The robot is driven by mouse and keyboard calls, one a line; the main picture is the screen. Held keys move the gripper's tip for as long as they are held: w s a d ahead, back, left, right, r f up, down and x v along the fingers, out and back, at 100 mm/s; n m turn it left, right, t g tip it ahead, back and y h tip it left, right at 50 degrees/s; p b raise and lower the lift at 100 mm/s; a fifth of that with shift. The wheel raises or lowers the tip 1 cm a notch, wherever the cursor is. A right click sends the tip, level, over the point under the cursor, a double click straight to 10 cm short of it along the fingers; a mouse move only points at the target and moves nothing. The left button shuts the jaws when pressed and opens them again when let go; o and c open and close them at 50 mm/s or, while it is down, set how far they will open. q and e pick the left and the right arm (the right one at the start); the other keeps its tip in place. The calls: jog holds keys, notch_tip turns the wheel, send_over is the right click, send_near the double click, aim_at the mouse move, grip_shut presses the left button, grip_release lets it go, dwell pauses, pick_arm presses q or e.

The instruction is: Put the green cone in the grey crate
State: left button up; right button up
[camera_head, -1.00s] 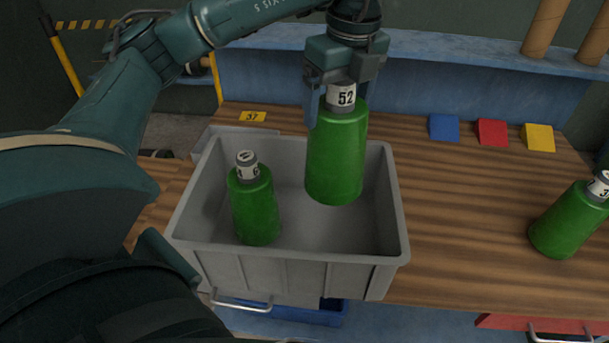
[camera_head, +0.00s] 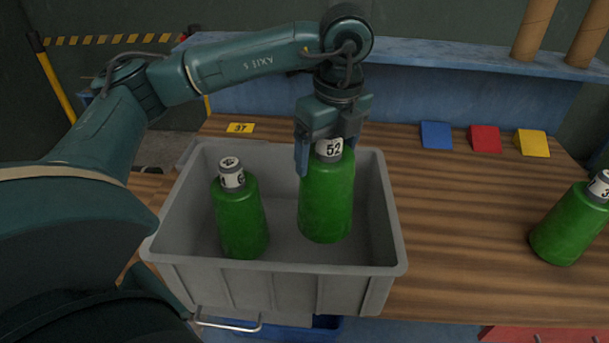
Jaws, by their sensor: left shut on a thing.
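The grey crate (camera_head: 275,285) stands on the wooden table, left of the middle. My left gripper (camera_head: 330,150) is shut on the neck of a green cone (camera_head: 327,203) labelled 52. This cone is upright inside the crate's opening, toward its right side; I cannot tell whether its base touches the crate floor. A second green cone (camera_head: 240,220) is in the left part of the crate. A third green cone (camera_head: 567,225) is on the table at the far right, partly cut off by the picture edge. My right gripper is not in view.
Blue (camera_head: 436,135), red (camera_head: 486,139) and yellow (camera_head: 534,143) pieces lie along the back of the table. A yellow tag marked 37 (camera_head: 240,128) lies behind the crate. Brown tubes (camera_head: 538,28) stand at the back right. The table between crate and right cone is clear.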

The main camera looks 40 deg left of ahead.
pick_arm(q)
notch_tip(320, 180, down, 3)
jog(key=shift+r, duration=0.15)
jog(key=shift+f, duration=0.7)
notch_tip(320, 180, down, 3)
jog(key=shift+f+p, duration=0.15)
jog(key=shift+p, duration=0.2)
jog(key=o, duration=1.5)
jog(key=shift+f, duration=0.2)
jog(key=o, duration=0.4)
